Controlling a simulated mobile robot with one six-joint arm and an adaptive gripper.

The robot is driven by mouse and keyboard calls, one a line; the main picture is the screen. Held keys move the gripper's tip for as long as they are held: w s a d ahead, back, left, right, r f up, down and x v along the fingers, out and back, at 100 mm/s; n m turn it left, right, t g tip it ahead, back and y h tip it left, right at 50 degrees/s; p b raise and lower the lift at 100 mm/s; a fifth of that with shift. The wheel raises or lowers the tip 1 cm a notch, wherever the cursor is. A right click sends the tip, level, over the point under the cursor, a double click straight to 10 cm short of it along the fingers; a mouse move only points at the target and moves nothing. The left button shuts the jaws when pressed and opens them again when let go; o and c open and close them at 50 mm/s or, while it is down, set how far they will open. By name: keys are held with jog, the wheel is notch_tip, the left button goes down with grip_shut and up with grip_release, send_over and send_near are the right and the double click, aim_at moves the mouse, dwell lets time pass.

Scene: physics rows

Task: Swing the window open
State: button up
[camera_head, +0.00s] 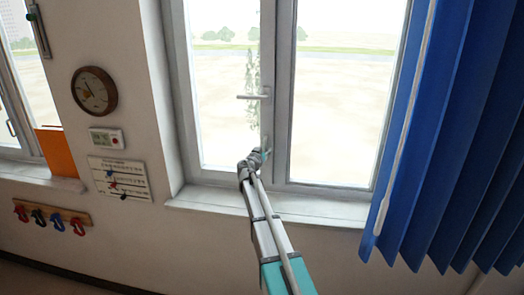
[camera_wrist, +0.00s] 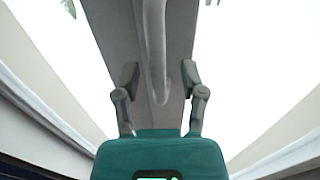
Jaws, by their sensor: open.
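The window (camera_head: 281,120) has two tall panes in a pale frame and looks closed. A lever handle (camera_head: 250,97) on the middle upright lies level, its free end to the left. My gripper (camera_head: 264,153) is below this lever, in front of the upright; its fingers are too small there to make out. In the wrist view my gripper (camera_wrist: 160,78) is open, with one finger on each side of a pale curved bar (camera_wrist: 154,45). The bar's rounded lower end shows between the fingers, with no visible contact. I cannot tell whether this bar is the lever.
A sill (camera_head: 320,207) runs under the window. Blue blinds (camera_head: 450,130) hang at the right, with a pale rod in front. On the left wall are a clock (camera_head: 94,91), a thermostat (camera_head: 107,138), a chart (camera_head: 120,178) and a hook rack (camera_head: 52,215).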

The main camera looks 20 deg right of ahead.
jog(key=shift+w+d, duration=0.4)
grip_shut()
